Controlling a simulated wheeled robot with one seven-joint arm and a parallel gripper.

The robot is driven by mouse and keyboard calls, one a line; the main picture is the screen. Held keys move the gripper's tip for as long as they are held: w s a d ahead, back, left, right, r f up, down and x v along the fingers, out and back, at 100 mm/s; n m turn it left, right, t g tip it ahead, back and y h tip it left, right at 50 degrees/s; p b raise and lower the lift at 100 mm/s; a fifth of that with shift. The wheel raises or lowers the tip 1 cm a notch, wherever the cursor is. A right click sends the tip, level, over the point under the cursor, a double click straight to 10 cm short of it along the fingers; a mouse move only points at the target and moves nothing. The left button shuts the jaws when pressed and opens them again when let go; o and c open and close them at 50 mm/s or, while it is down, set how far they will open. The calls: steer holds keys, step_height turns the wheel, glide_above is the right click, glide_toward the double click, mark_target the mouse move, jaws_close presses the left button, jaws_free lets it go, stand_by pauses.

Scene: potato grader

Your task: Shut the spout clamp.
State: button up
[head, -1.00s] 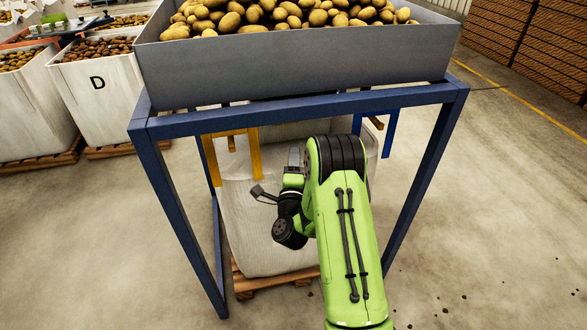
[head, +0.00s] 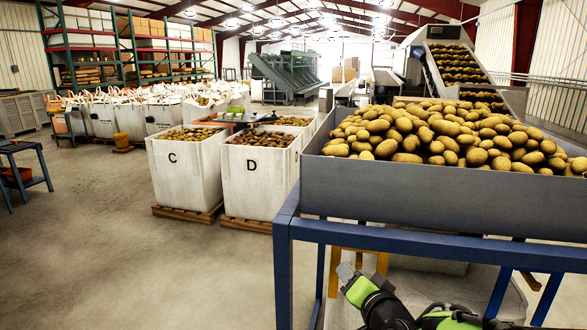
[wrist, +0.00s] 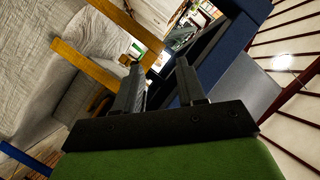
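I cannot make out the spout clamp for certain. Yellow bars (head: 333,272) hang under the blue-framed hopper (head: 430,205), and they cross the wrist view (wrist: 92,65) at upper left. A dark boxy part (wrist: 82,100) lies behind them, beside pale bag cloth (wrist: 35,60). My gripper (wrist: 159,68) has its two dark fingers apart with nothing between them. Its left finger overlaps the end of a yellow bar in the picture; I cannot tell if they touch. In the head view my gripper (head: 347,272) shows at the bottom, below the hopper's front rail.
The blue frame (head: 283,265) stands close around my arm, with a blue beam (wrist: 215,50) right of the fingers. White bags C (head: 185,170) and D (head: 258,178) stand on pallets behind to the left.

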steer(key=s+d+n+g+h, duration=0.25)
steer(key=s+n+g, duration=0.55)
steer(key=s, duration=2.1)
step_height(320, 180, up, 13)
steer(key=m+g+p, duration=0.1)
steer(key=p, duration=1.2)
steer(key=shift+s, duration=0.25)
steer(key=shift+a+f, duration=0.1)
